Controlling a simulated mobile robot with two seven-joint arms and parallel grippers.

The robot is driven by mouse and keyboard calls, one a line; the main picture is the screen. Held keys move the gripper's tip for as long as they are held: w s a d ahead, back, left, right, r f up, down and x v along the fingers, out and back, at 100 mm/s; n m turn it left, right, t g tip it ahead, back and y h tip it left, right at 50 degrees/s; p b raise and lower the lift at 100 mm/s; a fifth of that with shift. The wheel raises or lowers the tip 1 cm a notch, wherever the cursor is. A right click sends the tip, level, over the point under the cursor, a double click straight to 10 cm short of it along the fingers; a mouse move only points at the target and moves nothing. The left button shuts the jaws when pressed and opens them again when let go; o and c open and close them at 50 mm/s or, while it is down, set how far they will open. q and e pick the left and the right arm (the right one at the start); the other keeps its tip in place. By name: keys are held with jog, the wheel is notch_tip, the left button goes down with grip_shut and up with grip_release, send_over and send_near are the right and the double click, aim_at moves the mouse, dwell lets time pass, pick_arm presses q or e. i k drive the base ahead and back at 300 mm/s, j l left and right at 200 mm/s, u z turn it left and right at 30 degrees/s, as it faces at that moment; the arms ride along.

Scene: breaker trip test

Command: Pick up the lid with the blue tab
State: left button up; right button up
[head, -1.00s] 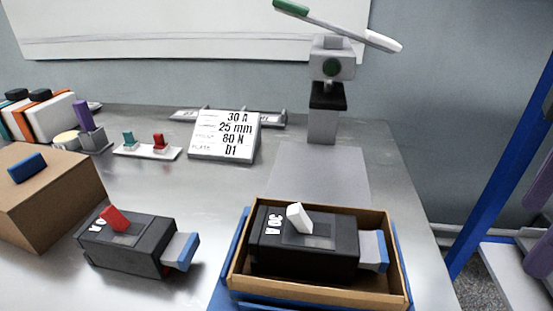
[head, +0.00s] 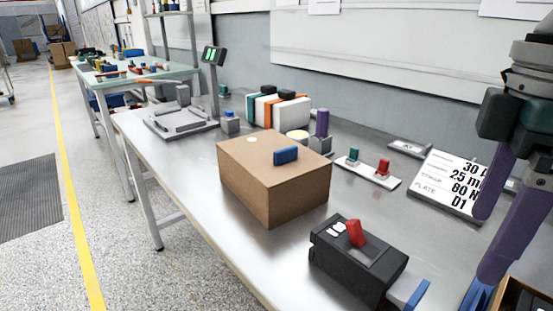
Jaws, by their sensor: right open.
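The lid with the blue tab (head: 250,160) is the brown top of a cardboard-coloured box (head: 290,204) in the middle of the head view. Its blue tab (head: 286,155) stands up from the top face, and a small pale disc lies near its far left corner. I cannot make out a seam between lid and box. My right gripper (head: 487,247) is at the right edge, its two purple fingers pointing down and apart, open and empty, well to the right of the box. My left gripper is not in view.
A black breaker (head: 357,262) with a red lever sits just right of the box. Behind are upright binders (head: 278,110), a purple-handled stamp (head: 321,125), a strip with two small knobs (head: 368,173) and a value sign (head: 440,183). A scale-like device (head: 180,122) stands at the left.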

aim_at(278, 179)
jog(key=i+j+z, duration=0.1)
jog(key=i+j, duration=0.15)
jog(key=i+j+z, duration=0.15)
jog(key=j, duration=0.25)
jog(key=i+j+z, duration=0.1)
jog(key=i+j, duration=0.15)
jog(key=i+j+z, duration=0.1)
jog(key=j, duration=0.35)
jog(key=i+j+z, duration=0.15)
jog(key=i+j, duration=0.15)
jog(key=j, duration=0.1)
